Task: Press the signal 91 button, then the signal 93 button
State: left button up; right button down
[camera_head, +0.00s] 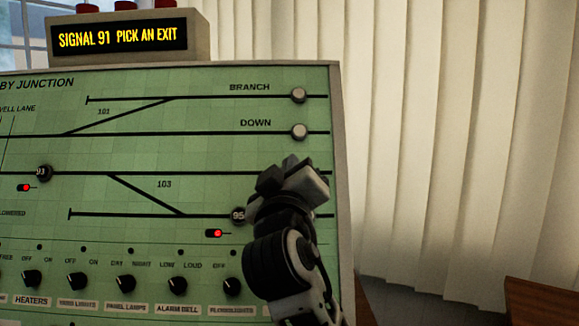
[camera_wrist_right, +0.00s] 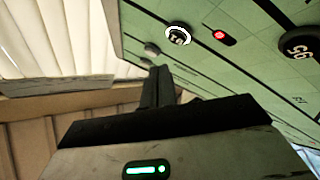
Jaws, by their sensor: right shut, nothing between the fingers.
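The green signal panel (camera_head: 200,150) fills the left of the head view. The signal 93 button (camera_head: 41,172) is a dark round button on its left, with a red lamp below. The signal 91 button is not visible in the head view. In the right wrist view, a dark button with a white ring (camera_wrist_right: 178,36) sits beside a red lamp; its number looks like 91, upside down. My right gripper (camera_head: 292,178) is shut and empty in front of the panel's right part. Its fingers (camera_wrist_right: 157,82) are near the ringed button; contact is not visible. My left gripper is out of view.
The display (camera_head: 118,37) reads "SIGNAL 91 PICK AN EXIT". Grey buttons mark BRANCH (camera_head: 299,95) and DOWN (camera_head: 299,132). The signal 95 button (camera_head: 238,215) is just left of my right gripper. Several black knobs line the lower panel. Pale curtains (camera_head: 450,120) hang at right.

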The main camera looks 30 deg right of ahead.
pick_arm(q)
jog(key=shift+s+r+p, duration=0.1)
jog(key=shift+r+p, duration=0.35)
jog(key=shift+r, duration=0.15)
pick_arm(e)
jog(key=shift+s+a+r, duration=0.35)
jog(key=shift+s, duration=0.2)
jog(key=shift+s+a+r, duration=0.3)
jog(key=shift+s, duration=0.2)
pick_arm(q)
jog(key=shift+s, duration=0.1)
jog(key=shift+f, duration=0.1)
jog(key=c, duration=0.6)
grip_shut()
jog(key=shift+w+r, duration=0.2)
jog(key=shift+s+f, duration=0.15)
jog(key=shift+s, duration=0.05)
